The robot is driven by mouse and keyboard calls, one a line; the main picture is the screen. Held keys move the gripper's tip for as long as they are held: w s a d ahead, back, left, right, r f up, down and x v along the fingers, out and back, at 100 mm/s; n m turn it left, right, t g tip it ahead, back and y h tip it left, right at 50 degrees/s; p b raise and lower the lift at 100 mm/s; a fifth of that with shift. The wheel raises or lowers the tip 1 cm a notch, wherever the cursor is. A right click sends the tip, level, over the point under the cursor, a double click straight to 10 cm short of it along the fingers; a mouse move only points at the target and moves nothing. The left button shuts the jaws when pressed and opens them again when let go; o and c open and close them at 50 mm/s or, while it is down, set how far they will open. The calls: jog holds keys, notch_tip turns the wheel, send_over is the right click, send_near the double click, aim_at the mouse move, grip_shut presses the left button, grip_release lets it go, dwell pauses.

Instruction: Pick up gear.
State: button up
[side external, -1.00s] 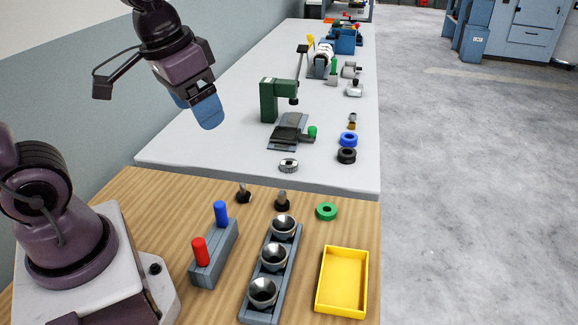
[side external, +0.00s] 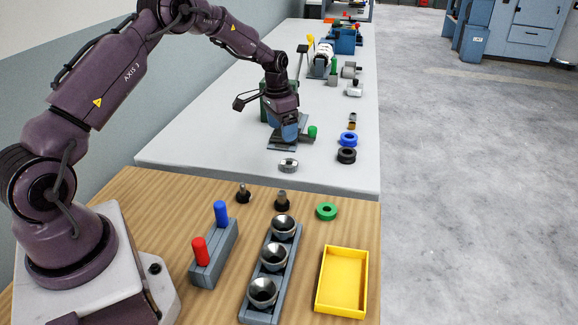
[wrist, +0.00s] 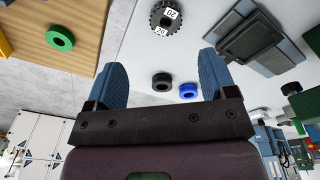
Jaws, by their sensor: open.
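The gear (side external: 288,165) is a small toothed ring lying flat near the front edge of the white table. In the wrist view the gear (wrist: 160,22) is dark, with white labels marked 20, near the top edge, beyond the fingertips. My gripper (side external: 290,134) is above the white table, behind the gear and apart from it, in front of a green stand. In the wrist view my gripper (wrist: 163,72) shows two blue fingers spread wide, with nothing held between them.
A black ring (side external: 346,156) and a blue ring (side external: 348,139) lie right of the gear. The wooden table holds a green ring (side external: 326,211), a yellow tray (side external: 319,285) and a rack of cups (side external: 248,300). White surface around the gear is clear.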

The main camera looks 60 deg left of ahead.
jog(key=w+r, duration=0.1)
jog(key=m, duration=0.1)
send_over(288, 161)
jog(key=f, duration=0.4)
jog(key=d+f, duration=0.1)
jog(key=f, duration=0.2)
jog(key=shift+s, duration=0.3)
notch_tip(288, 161, down, 6)
jog(key=shift+r, duration=0.15)
jog(key=c, duration=1.1)
